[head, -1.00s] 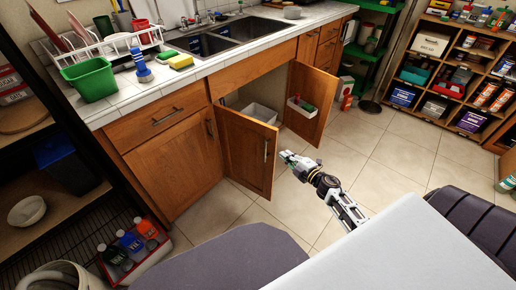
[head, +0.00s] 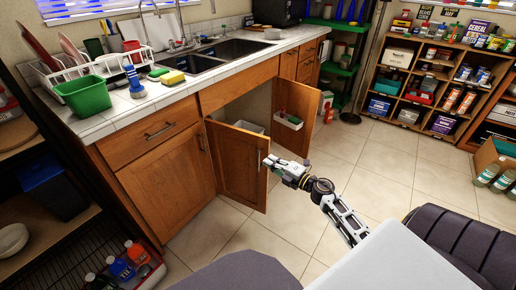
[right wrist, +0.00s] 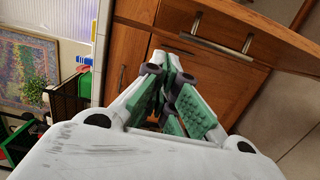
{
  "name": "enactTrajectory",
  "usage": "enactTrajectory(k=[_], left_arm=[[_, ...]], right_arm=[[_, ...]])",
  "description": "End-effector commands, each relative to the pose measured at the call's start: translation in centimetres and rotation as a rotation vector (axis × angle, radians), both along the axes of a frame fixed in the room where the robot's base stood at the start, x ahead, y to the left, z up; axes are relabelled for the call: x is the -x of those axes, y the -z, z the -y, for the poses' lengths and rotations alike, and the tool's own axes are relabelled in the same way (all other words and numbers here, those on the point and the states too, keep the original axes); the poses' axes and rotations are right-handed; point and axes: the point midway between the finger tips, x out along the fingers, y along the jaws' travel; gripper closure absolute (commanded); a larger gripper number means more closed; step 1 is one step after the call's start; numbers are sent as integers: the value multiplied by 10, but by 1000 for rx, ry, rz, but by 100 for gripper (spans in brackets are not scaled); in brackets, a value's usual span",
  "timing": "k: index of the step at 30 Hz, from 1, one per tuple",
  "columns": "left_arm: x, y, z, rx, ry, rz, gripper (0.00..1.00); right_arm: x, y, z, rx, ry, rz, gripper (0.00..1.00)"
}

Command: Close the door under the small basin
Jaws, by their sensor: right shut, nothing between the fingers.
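Two wooden doors stand open under the double sink. The left door (head: 235,165) swings out toward me, with a vertical handle near its free edge. The right door (head: 299,112) is open too and carries a small white rack on its inner face. The sink has a left basin (head: 194,62) and a right basin (head: 243,49); I cannot tell surely which is smaller. My right gripper (head: 268,162) is shut and empty, its tips at the free edge of the left door; contact is unclear. In the right wrist view its green-padded fingers (right wrist: 168,65) point at wooden cabinet fronts. My left gripper is out of view.
A white bin (head: 249,127) sits inside the open cabinet. A green tub (head: 84,95) and dish rack stand on the counter. A crate of bottles (head: 135,262) is at the lower left. Tiled floor (head: 385,165) to the right is clear up to the shelves.

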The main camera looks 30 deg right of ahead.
Motion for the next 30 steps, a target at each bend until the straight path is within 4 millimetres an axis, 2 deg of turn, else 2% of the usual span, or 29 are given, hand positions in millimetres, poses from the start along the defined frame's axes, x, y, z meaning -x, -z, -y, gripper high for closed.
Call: enactTrajectory(k=[11, 27, 30], left_arm=[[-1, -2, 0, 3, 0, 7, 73], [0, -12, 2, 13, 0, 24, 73], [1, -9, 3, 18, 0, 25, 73]], right_arm=[[-12, 0, -3, -2, 1, 0, 100], [-54, 0, -16, -1, 0, 1, 100], [-62, 0, -18, -1, 0, 1, 100]])
